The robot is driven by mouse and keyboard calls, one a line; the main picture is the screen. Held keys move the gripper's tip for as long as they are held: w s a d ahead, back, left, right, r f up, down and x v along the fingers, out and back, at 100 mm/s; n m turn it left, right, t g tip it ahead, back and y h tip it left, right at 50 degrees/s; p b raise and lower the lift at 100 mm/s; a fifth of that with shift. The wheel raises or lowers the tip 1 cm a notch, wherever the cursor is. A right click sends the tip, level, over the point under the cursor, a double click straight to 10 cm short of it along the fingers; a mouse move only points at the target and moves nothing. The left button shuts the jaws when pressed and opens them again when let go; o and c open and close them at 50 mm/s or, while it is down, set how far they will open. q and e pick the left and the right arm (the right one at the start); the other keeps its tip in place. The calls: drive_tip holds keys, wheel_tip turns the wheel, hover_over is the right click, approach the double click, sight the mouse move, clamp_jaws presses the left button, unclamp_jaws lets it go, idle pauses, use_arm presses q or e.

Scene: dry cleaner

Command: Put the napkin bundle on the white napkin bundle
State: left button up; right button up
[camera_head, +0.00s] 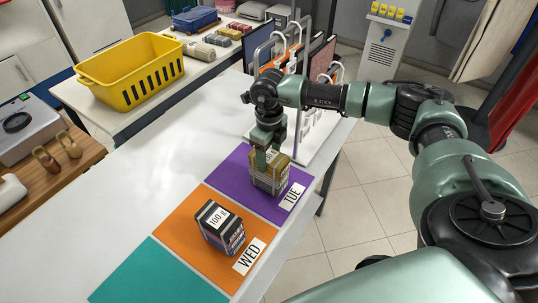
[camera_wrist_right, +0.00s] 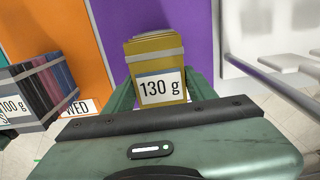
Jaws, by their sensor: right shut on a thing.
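My right gripper (camera_head: 268,156) points down over the purple TUE mat (camera_head: 232,174) and is shut on a yellow napkin bundle (camera_head: 270,174). In the right wrist view this bundle (camera_wrist_right: 160,70) has a pale band and a "130 g" label, and sits between the fingers. It is over the purple mat; I cannot tell if it touches what is below. A dark purple-and-grey bundle (camera_head: 220,230) labelled "100 g" stands on the orange WED mat (camera_head: 183,222). I cannot make out a white napkin bundle; one under the held bundle would be hidden. My left gripper is out of view.
The white table (camera_head: 130,190) is clear left of the mats. A teal mat (camera_head: 155,275) lies bare at the front. A white stand with metal rails (camera_head: 315,130) is right behind the purple mat. A yellow basket (camera_head: 130,75) stands on another table at the back left.

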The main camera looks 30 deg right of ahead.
sight(269, 155)
drive_tip(key=o, duration=1.5)
drive_tip(key=shift+f, duration=0.1)
drive_tip(key=shift+r, duration=0.45)
wheel_tip(269, 155, up, 12)
drive_tip(key=b, duration=0.3)
drive_tip(key=shift+f, duration=0.25)
